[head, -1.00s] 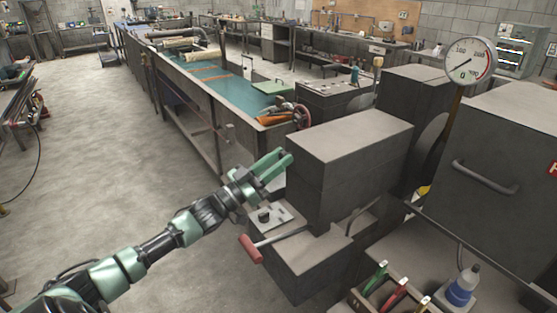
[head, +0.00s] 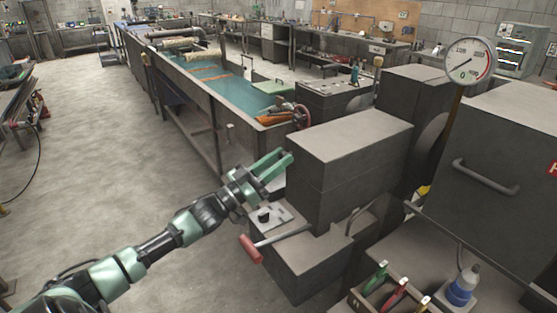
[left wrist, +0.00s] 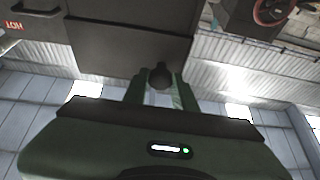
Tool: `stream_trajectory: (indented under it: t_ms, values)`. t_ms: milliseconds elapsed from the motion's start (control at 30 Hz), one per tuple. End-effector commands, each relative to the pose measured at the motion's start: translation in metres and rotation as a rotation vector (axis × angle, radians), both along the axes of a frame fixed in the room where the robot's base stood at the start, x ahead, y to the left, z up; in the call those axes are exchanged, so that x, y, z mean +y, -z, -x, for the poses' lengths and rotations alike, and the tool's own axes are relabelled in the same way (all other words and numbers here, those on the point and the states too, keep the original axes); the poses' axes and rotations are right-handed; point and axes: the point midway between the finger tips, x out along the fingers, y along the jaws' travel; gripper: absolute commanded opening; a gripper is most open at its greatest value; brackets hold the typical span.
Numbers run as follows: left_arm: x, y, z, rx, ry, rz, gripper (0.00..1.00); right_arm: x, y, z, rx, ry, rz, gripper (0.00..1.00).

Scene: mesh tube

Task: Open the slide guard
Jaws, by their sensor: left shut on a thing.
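The slide guard looks to be the grey box-shaped cover (head: 350,145) on the machine in the middle of the head view. My left gripper (head: 284,162) is at the near left end of this cover, with its green fingers pointing at it. In the left wrist view, a dark round knob (left wrist: 161,75) sits between the fingertips of my left gripper (left wrist: 160,88), in front of a dark panel (left wrist: 130,45). The fingers are shut on the knob. In the head view the knob is hidden by the fingers. My right gripper is in neither view.
A red-handled lever (head: 251,249) sticks out below the cover, beside a small control plate (head: 268,217). A pressure gauge (head: 470,61) and a cabinet with a handle (head: 486,178) stand to the right. A tool tray (head: 390,297) and bottle (head: 462,286) are at the lower right.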

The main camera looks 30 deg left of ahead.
Motion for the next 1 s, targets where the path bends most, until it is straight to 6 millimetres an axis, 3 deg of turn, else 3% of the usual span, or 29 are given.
stream_trajectory:
  t_ms: [667, 1000]
  values:
    - [-0.002, -0.006, 0.001, -0.017, 0.001, -0.036, 0.0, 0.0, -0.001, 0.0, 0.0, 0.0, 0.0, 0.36]
    - [-0.008, -0.024, 0.003, -0.069, 0.001, -0.15, 0.0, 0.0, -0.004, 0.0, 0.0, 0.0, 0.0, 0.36]
